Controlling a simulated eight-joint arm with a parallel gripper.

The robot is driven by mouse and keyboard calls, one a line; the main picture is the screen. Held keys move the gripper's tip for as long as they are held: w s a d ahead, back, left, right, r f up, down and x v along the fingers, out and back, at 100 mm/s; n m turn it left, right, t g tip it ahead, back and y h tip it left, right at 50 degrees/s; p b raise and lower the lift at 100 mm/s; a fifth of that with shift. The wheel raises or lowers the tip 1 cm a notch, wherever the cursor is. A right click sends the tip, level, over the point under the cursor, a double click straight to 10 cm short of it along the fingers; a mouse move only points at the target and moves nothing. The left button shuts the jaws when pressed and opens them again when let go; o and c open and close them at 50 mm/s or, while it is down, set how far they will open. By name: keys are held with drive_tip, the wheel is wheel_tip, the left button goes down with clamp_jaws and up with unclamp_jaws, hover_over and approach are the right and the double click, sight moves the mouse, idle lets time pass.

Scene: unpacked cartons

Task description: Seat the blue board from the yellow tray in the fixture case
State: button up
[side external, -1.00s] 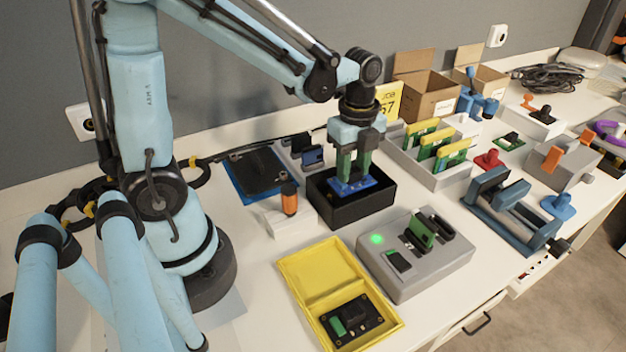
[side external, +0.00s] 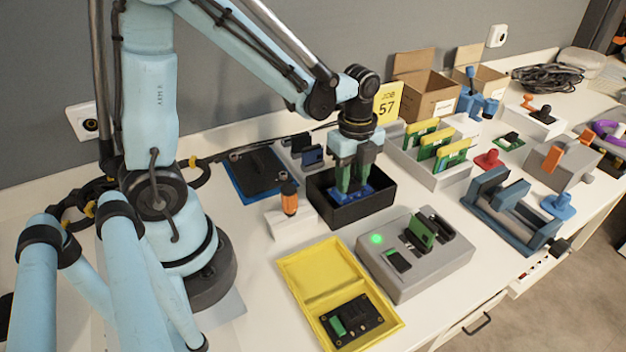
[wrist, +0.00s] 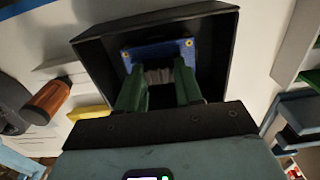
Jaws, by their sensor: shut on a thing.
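The blue board (side external: 351,194) is inside the open black fixture case (side external: 352,216), low between its walls. My gripper (side external: 354,184) points down into the case with its green fingers shut on the board. In the wrist view, the fingers (wrist: 158,75) grip a ribbed grey part on the blue board (wrist: 158,50), and two gold-ringed corner holes show near the case wall (wrist: 165,22). Whether the board touches the case floor cannot be told. The yellow tray (side external: 318,264) lies open in front and holds a black board with a green part (side external: 344,322).
A grey tester (side external: 420,270) with a lit green lamp stands right of the yellow tray. An orange-and-black tool (side external: 289,200) stands in a white block left of the case. A grey rack of yellow-topped green boards (side external: 430,168) stands behind right. A blue stand (side external: 510,215) is further right.

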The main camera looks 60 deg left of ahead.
drive_tip(key=shift+f, duration=0.4)
drive_tip(key=o, duration=1.2)
drive_tip(key=shift+r, duration=0.1)
wheel_tip(320, 180, up, 12)
drive_tip(key=s+n+t, duration=0.1)
drive_tip(key=n+t, duration=0.1)
drive_tip(key=n, duration=0.4)
drive_tip(key=s+d+f+n+t, duration=0.1)
drive_tip(key=s+n+t, duration=0.1)
drive_tip(key=n, duration=0.4)
drive_tip(key=s+d+n+t, duration=0.1)
drive_tip(key=n+t, duration=0.2)
drive_tip(key=n, duration=0.3)
drive_tip(key=shift+s+f, duration=0.2)
drive_tip(key=shift+s, duration=0.05)
